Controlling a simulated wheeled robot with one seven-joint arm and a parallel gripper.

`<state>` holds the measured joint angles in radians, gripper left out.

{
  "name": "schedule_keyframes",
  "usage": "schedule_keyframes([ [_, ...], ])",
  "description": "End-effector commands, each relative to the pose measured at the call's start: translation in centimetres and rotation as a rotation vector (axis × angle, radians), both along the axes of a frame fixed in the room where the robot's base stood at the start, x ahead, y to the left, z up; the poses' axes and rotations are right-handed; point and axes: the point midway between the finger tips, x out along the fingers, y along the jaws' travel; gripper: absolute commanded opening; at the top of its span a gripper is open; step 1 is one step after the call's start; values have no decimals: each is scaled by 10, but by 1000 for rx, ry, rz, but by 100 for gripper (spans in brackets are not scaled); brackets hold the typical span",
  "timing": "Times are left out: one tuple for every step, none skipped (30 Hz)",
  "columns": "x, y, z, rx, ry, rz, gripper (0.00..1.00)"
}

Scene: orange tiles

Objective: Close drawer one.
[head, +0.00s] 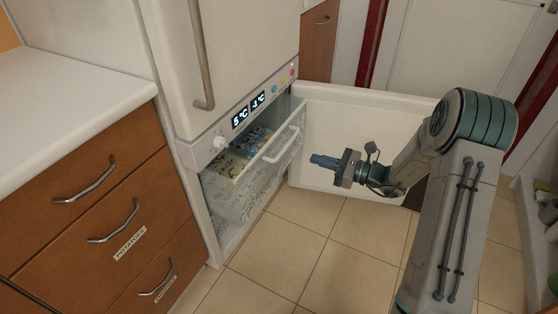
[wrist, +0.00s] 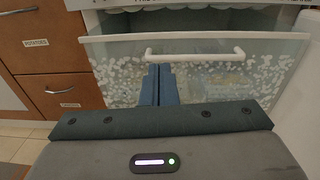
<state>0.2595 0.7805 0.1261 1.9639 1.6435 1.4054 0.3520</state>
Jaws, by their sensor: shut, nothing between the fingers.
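The freezer drawer (head: 268,160) in the lower part of the fridge is pulled partly out. It has a clear, frosted front and a white bar handle. In the wrist view the drawer front (wrist: 115,60) spans the picture, with its handle (wrist: 195,54) across the middle. My gripper (head: 318,160) is shut and empty, its blue fingers pointing at the drawer front. In the wrist view the fingertips (wrist: 159,70) show just below the handle; I cannot tell whether they touch the front.
The freezer door (head: 335,120) stands wide open to the right of the drawer. Wooden drawers (head: 110,215) under a white counter (head: 65,100) are on the left and look shut. The tiled floor (head: 310,250) in front is clear.

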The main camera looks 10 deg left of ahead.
Motion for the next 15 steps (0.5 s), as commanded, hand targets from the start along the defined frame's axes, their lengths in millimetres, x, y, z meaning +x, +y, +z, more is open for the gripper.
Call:
schedule_keyframes([
  [5, -3, -12, 21, 12, -21, 0],
  [8, -3, -14, 30, 17, -31, 0],
  [10, -4, -16, 41, 21, -40, 0],
  [11, -3, -18, 45, 24, -44, 0],
  [13, -2, -18, 47, 25, -47, 0],
  [14, 1, -18, 50, 27, -49, 0],
  [15, 4, -18, 50, 27, -50, 0],
  [16, 7, -18, 50, 26, -49, 0],
  [18, 14, -18, 49, 26, -46, 0],
  [19, 18, -18, 50, 26, -46, 0],
  [21, 24, -19, 50, 26, -46, 0],
  [24, 32, -19, 48, 24, -44, 0],
  [26, 38, -19, 48, 24, -45, 0],
  [28, 45, -19, 48, 24, -44, 0],
  [31, 53, -19, 48, 23, -44, 0],
])
